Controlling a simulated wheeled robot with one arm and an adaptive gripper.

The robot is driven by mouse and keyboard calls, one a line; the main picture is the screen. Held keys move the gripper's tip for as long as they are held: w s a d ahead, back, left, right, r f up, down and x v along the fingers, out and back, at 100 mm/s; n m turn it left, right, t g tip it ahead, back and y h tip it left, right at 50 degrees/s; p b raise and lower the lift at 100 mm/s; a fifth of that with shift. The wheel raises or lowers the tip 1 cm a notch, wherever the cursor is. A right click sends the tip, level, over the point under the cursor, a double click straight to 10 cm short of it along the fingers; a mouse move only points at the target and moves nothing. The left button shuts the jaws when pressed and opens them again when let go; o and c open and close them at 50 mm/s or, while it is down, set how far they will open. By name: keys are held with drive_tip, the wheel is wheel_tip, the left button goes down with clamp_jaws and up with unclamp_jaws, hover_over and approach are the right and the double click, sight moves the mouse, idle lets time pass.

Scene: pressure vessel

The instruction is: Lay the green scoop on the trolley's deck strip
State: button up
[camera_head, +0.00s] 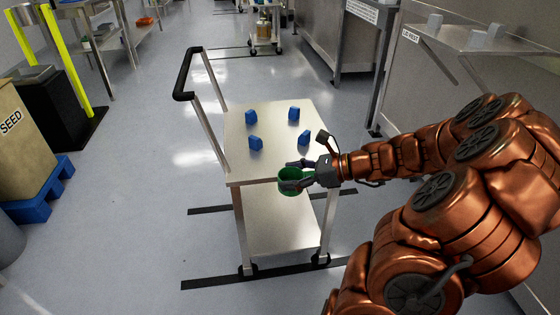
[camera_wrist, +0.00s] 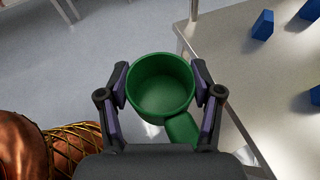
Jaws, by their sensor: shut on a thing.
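The green scoop (camera_head: 292,181) is a round cup with a short handle. My gripper (camera_head: 291,173) holds it at the trolley's near edge. In the wrist view the scoop (camera_wrist: 160,88) sits between the two fingers of my gripper (camera_wrist: 159,80), open side facing the camera, its handle pointing down and right. There the trolley's top deck (camera_wrist: 226,58) lies to the right, and the scoop appears outside its edge, over the floor. In the head view the deck (camera_head: 273,133) is bare metal apart from several blue blocks. I cannot make out a separate strip on it.
Blue blocks (camera_head: 251,116) (camera_head: 294,113) (camera_head: 255,142) (camera_head: 303,138) stand apart on the deck, with bare metal between them. The trolley's black-gripped handle (camera_head: 184,75) rises at its left. A steel bench (camera_head: 470,38) stands at the right. Black strips (camera_head: 230,280) mark the floor.

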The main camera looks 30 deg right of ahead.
drive_tip(key=w+d+b, duration=0.1)
drive_tip(key=w+d, duration=0.1)
drive_tip(key=w, duration=0.2)
drive_tip(key=w+d+f+b, duration=0.1)
drive_tip(key=w+d, duration=0.2)
drive_tip(key=w, duration=0.2)
drive_tip(key=w+d, duration=0.2)
drive_tip(key=w, duration=0.3)
drive_tip(key=shift+d+f+b, duration=0.3)
drive_tip(key=shift+d+b, duration=0.05)
drive_tip(key=shift+b, duration=0.05)
wheel_tip(320, 180, down, 4)
drive_tip(key=shift+s+r+b, duration=0.1)
drive_tip(key=shift+r+b, duration=0.1)
drive_tip(key=shift+b, duration=0.55)
drive_tip(key=shift+r, duration=0.1)
drive_tip(key=o, duration=1.2)
drive_tip(key=shift+o, duration=0.2)
drive_tip(key=shift+s+d+r, duration=0.2)
drive_tip(key=p+v, duration=0.3)
drive_tip(key=v, duration=0.8)
drive_tip(key=shift+d, duration=0.15)
